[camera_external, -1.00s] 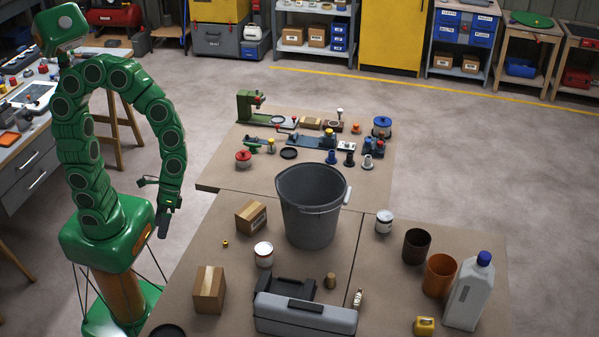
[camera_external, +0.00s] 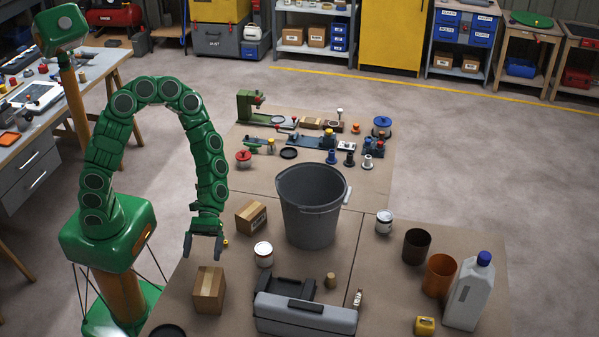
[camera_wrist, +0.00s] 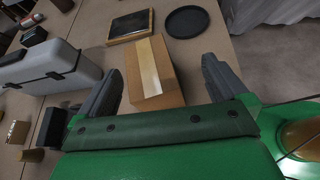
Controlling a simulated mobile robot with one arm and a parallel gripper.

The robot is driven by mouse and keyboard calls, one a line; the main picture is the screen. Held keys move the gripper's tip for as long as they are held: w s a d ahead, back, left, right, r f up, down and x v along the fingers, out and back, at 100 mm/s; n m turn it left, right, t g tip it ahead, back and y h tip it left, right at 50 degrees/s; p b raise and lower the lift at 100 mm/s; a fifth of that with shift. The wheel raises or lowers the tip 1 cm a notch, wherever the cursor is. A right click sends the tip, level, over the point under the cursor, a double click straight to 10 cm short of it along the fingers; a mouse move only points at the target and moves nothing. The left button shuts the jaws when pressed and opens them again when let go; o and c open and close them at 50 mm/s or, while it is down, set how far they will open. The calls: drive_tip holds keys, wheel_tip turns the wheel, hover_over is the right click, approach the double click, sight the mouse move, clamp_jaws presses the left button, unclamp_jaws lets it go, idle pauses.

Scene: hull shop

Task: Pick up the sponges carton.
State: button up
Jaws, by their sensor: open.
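A brown cardboard carton with a pale tape strip (camera_external: 209,290) stands on the near table. In the wrist view this carton (camera_wrist: 155,85) lies ahead, between the lines of my two fingers. A second brown carton with a printed label (camera_external: 251,217) stands farther back, left of the grey bucket. I cannot read on either whether it is the sponges carton. My gripper (camera_external: 204,250) is open and empty, pointing down above and behind the taped carton. Its fingers (camera_wrist: 163,70) also show in the wrist view, apart from each other, with nothing held.
A grey bucket (camera_external: 309,215) and a white can (camera_external: 263,254) stand to the right. A grey toolbox (camera_external: 305,314) lies right of the taped carton. A black round disc (camera_wrist: 187,21) and a dark framed panel (camera_wrist: 130,26) lie beyond it.

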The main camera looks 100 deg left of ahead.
sight(208, 279)
drive_tip(key=shift+w+d+f+n+t+h, duration=0.1)
drive_tip(key=shift+w+d+f+n+t, duration=0.1)
drive_tip(key=shift+w+d+f+n, duration=0.5)
drive_tip(key=shift+w+d+f+n+t+h, duration=0.15)
drive_tip(key=shift+w+d+f, duration=0.3)
drive_tip(key=shift+d+f, duration=0.7)
drive_tip(key=shift+w+d+f+n+t+h, duration=0.1)
drive_tip(key=shift+w+d+f+n+t, duration=0.2)
drive_tip(key=shift+w+d+f, duration=0.45)
drive_tip(key=shift+s+d+f, duration=0.15)
drive_tip(key=c, duration=1.3)
